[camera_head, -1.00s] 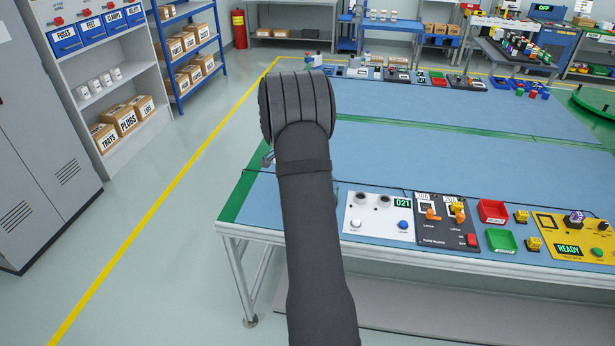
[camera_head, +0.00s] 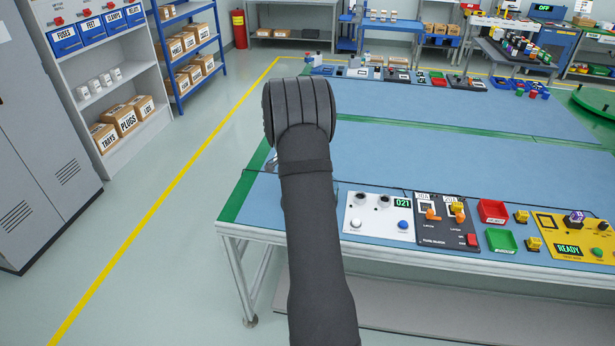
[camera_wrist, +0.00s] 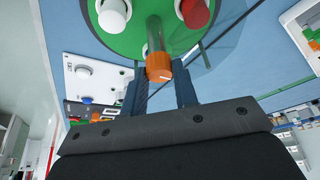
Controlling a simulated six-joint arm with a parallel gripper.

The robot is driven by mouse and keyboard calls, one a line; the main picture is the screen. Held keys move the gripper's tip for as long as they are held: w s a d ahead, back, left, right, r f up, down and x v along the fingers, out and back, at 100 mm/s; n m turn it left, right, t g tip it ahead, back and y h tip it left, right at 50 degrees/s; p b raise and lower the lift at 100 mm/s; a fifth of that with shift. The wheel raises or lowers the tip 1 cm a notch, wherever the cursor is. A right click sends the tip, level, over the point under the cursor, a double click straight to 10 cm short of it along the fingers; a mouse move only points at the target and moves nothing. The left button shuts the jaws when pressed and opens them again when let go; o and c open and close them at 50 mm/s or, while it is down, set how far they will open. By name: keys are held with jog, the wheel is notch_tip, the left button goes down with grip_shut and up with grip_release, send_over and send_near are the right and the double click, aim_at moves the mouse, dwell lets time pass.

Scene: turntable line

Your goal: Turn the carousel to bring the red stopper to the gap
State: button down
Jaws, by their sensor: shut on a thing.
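In the wrist view, the green carousel (camera_wrist: 128,42) shows at the top, cut by the picture edge. A red stopper (camera_wrist: 195,12) stands on it at the upper right, and a white stopper (camera_wrist: 113,15) at the upper left. An orange-ended peg (camera_wrist: 158,66) stands out from the carousel between the two stoppers. My gripper (camera_wrist: 160,82) is shut on this peg, with one dark finger on each side. A clear cover (camera_wrist: 222,22) spreads to the right of the red stopper. I cannot make out the gap. In the head view, my arm hides the carousel and gripper.
On the blue bench (camera_head: 440,190), a white panel with a 021 display (camera_head: 380,216) stands right of my arm. Beyond it are a dark switch panel (camera_head: 446,222), a red tray (camera_head: 493,211) and a green tray (camera_head: 501,241). The bench middle is clear.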

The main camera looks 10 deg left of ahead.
jog(key=shift+m, duration=0.5)
jog(key=shift+w+a+m+g+h, duration=0.1)
jog(key=shift+m+g+h, duration=0.25)
jog(key=shift+m, duration=0.7)
jog(key=shift+m+g+h, duration=0.15)
jog(key=shift+m+g, duration=0.4)
jog(key=shift+m, duration=0.5)
jog(key=shift+w+m+g, duration=0.1)
jog(key=shift+m+g, duration=0.4)
jog(key=shift+m, duration=0.85)
jog(key=shift+w+m+g, duration=0.1)
jog(key=shift+m+g, duration=0.4)
jog(key=shift+m, duration=0.85)
jog(key=shift+w+m+g, duration=0.1)
jog(key=shift+m+g, duration=0.45)
jog(key=shift+m, duration=0.85)
jog(key=shift+m+g, duration=0.55)
jog(key=shift+m, duration=0.85)
jog(key=shift+m+g+y, duration=0.6)
jog(key=shift+m+y, duration=0.3)
jog(key=shift+m, duration=1.9)
jog(key=c, duration=1.1)
grip_release()
jog(key=shift+w, duration=0.1)
